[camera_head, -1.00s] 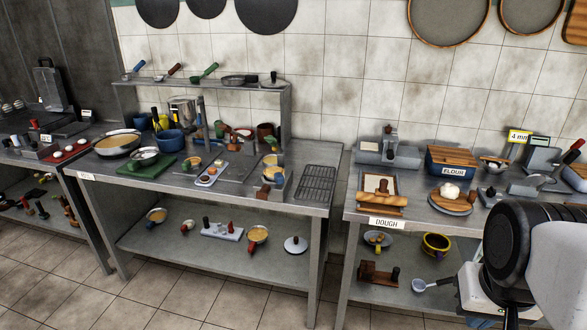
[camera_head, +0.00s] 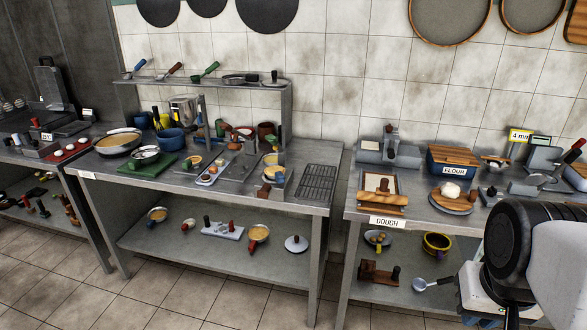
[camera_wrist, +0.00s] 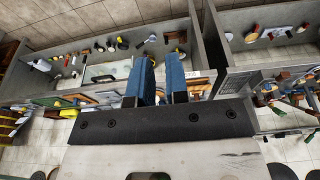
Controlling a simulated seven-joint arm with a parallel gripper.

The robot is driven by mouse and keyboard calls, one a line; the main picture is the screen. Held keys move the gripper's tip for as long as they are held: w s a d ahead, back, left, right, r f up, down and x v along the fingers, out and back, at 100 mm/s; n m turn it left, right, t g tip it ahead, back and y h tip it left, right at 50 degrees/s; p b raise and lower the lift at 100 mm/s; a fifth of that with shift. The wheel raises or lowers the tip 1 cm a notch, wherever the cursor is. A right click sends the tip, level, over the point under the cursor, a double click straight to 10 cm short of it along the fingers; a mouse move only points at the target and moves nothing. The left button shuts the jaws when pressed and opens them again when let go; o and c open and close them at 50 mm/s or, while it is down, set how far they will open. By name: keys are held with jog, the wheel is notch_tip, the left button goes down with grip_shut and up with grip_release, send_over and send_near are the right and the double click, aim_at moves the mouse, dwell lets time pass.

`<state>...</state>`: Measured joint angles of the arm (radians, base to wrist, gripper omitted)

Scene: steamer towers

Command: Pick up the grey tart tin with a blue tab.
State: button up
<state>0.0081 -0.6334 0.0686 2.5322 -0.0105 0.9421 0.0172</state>
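Several small grey tins with pale-gold filling show in the head view. One tin (camera_head: 158,214) on the middle table's lower shelf has a tab at its lower left that looks blue, though it is small. Another tin (camera_head: 259,233) on that shelf has a red tab. More tins stand on the table top, such as one at the right (camera_head: 271,160); their tab colours are hard to tell. My gripper (camera_wrist: 158,82) shows two blue fingers in the wrist view, apart with nothing visible between them. It is away from the tins; its fingers are not in the head view.
The middle steel table (camera_head: 130,183) holds pans, a green board and a wire rack (camera_head: 317,181). Its lower shelf has a white board (camera_head: 222,231) and a lid (camera_head: 296,244). The dough table (camera_head: 350,213) with a flour box (camera_head: 452,160) stands at the right. Bare tiled floor lies in front.

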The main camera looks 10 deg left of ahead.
jog(key=o, duration=0.8)
jog(key=w+a+r+n, duration=0.1)
jog(key=w+a+r, duration=0.15)
jog(key=w, duration=0.55)
jog(key=w+a+r+n, duration=0.1)
jog(key=w+a+r, duration=0.15)
jog(key=w, duration=0.55)
jog(key=n+t+y, duration=0.1)
jog(key=n+y, duration=0.2)
jog(key=n, duration=0.3)
send_over(277, 174)
jog(key=s+d, duration=0.2)
jog(key=d, duration=0.1)
notch_tip(277, 174, down, 16)
jog(key=shift+s+a+f, duration=0.1)
jog(key=shift+a, duration=0.15)
